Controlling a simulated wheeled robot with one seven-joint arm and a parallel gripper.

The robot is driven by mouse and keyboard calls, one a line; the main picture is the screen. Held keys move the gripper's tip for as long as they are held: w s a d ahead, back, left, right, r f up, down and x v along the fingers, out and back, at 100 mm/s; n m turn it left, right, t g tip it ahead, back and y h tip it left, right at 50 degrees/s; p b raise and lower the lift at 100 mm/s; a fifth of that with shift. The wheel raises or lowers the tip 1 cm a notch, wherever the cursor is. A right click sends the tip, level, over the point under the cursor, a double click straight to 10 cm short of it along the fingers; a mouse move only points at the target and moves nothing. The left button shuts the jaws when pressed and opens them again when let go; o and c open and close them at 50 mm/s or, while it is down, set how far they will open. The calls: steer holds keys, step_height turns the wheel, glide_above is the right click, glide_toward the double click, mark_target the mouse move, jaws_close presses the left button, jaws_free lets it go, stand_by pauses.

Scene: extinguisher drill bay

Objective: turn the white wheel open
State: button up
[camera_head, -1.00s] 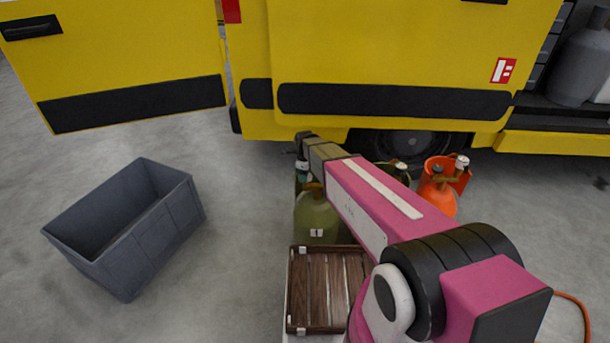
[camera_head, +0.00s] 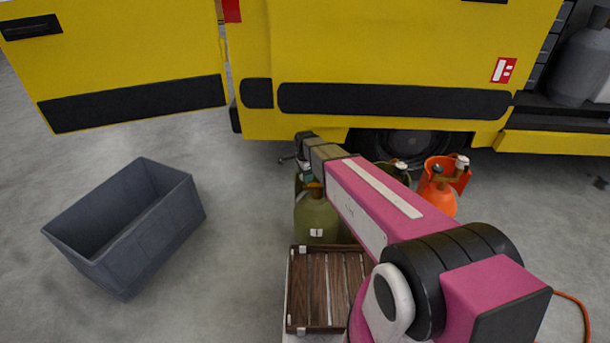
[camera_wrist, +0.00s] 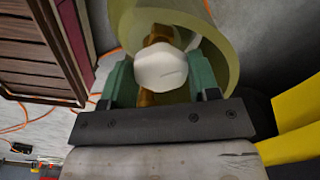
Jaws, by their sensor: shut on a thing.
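The white wheel (camera_wrist: 160,72) is in the middle of the wrist view, on a brass valve (camera_wrist: 158,34) inside the olive collar (camera_wrist: 218,50) of a gas cylinder. My gripper (camera_wrist: 155,82) has one green finger on each side of the wheel and is shut on it. In the head view the olive cylinder (camera_head: 317,218) stands upright under the end of my arm. My gripper (camera_head: 304,170) is small and partly hidden there, at the cylinder's top. The wheel cannot be made out in the head view.
A slatted wooden crate (camera_head: 326,290) is in front of the cylinder. An orange cylinder (camera_head: 438,198) stands to the right, with another olive one partly hidden. A grey bin (camera_head: 150,240) is at left. The yellow vehicle (camera_head: 390,50) is behind. Floor between bin and cylinder is clear.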

steer(key=n, duration=0.5)
steer(key=shift+s+n, duration=0.1)
steer(key=shift+n, duration=0.2)
steer(key=n, duration=0.6)
steer(key=shift+d, duration=0.2)
steer(key=n, duration=0.6)
steer(key=shift+d+n, duration=0.1)
steer(key=shift+n, duration=0.2)
steer(key=n, duration=0.5)
steer(key=shift+d+n, duration=0.1)
steer(key=shift+n, duration=0.2)
steer(key=o, duration=0.9)
steer(key=shift+r, duration=0.15)
step_height(320, 180, up, 11)
steer(key=shift+f, duration=0.2)
